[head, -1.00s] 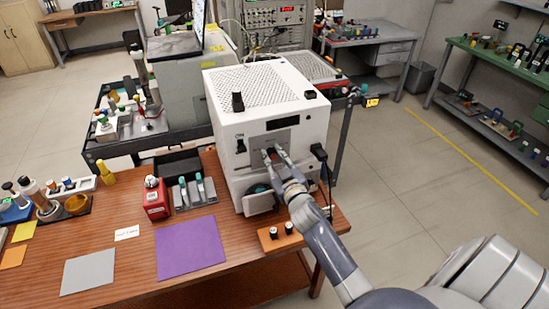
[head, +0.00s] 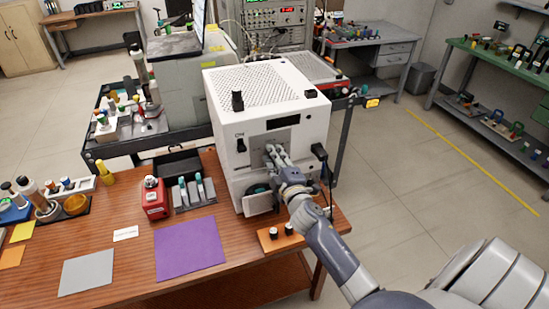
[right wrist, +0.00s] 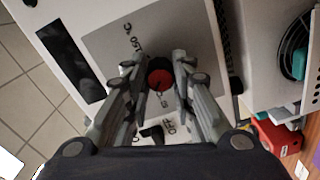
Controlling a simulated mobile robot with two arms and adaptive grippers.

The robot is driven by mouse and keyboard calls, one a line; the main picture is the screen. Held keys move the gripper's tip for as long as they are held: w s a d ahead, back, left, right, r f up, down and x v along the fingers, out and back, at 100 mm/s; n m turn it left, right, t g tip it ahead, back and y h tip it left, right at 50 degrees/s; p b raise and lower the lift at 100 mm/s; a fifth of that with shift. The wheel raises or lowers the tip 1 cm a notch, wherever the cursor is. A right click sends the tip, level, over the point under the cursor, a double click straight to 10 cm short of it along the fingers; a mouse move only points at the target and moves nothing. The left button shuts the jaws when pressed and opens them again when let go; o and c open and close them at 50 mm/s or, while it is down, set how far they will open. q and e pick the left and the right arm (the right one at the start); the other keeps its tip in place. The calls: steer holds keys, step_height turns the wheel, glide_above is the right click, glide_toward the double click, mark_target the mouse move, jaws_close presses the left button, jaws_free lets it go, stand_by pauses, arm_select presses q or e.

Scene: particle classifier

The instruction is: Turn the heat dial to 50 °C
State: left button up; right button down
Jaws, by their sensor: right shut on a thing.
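The white particle classifier (head: 225,125) stands on the wooden bench. Its front has a grey panel (right wrist: 105,40), on which the right wrist view shows the round heat dial (right wrist: 160,79), red with a dark rim. The panel carries a "150 °C" mark above the dial, a partly covered °C mark below it, and "OFF" lower right. My right gripper (head: 276,152) reaches the panel from the front and is shut on the dial, one finger on each side in the right wrist view. In the head view the fingers hide the dial. My left gripper is not in view.
A black switch (head: 240,145) sits left of the panel, and a black plug-like part (head: 319,152) sits at the classifier's right edge. An orange block with two vials (head: 267,241) lies below my right arm.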

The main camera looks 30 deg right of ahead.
steer(key=n, duration=0.4)
steer(key=shift+n, duration=0.4)
stand_by(0.4)
steer(key=c, duration=1.3)
jaws_free()
steer(key=v, duration=1.2)
steer(key=shift+f, duration=0.1)
steer(key=shift+s, duration=0.1)
